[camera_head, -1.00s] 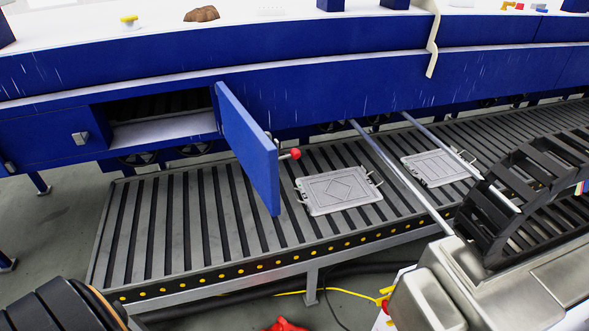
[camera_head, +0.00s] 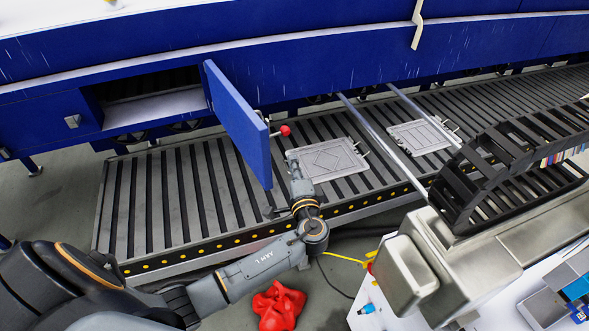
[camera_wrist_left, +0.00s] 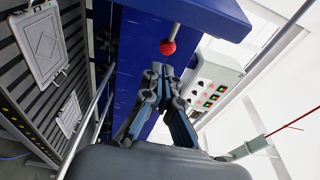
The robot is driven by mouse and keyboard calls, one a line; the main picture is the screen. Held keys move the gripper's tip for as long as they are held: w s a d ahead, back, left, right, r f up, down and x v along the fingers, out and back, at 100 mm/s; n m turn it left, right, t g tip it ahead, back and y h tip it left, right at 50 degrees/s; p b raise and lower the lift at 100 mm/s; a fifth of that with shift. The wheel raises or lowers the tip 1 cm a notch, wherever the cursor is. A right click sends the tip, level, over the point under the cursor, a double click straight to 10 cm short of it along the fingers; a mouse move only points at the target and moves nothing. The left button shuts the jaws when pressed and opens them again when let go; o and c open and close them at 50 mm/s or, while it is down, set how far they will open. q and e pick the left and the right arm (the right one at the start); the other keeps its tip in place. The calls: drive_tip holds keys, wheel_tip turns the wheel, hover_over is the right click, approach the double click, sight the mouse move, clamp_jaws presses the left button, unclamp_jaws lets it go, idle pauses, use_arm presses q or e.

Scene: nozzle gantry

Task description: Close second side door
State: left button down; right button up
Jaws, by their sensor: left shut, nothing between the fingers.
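The blue side door (camera_head: 238,122) stands swung open, jutting out from the long blue cabinet toward the conveyor. The compartment (camera_head: 150,108) to its left is uncovered. A red ball knob (camera_head: 285,130) on a thin rod sits on the door's right face; in the left wrist view the red knob (camera_wrist_left: 168,47) is just beyond the fingertips. My left gripper (camera_head: 291,160) is to the right of the door, below the knob and apart from it. In the left wrist view its fingers (camera_wrist_left: 157,72) are together and empty. My right gripper is in neither view.
A slatted roller conveyor (camera_head: 130,210) runs below the cabinet, with a grey plate (camera_head: 328,160) and another plate (camera_head: 420,136) on it. Slanted metal rods (camera_head: 375,138) and a black cable chain (camera_head: 510,150) stand to the right. A red object (camera_head: 278,305) lies on the floor.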

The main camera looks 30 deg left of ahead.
use_arm(q)
drive_tip(key=a+p, duration=0.4)
drive_tip(key=a, duration=0.1)
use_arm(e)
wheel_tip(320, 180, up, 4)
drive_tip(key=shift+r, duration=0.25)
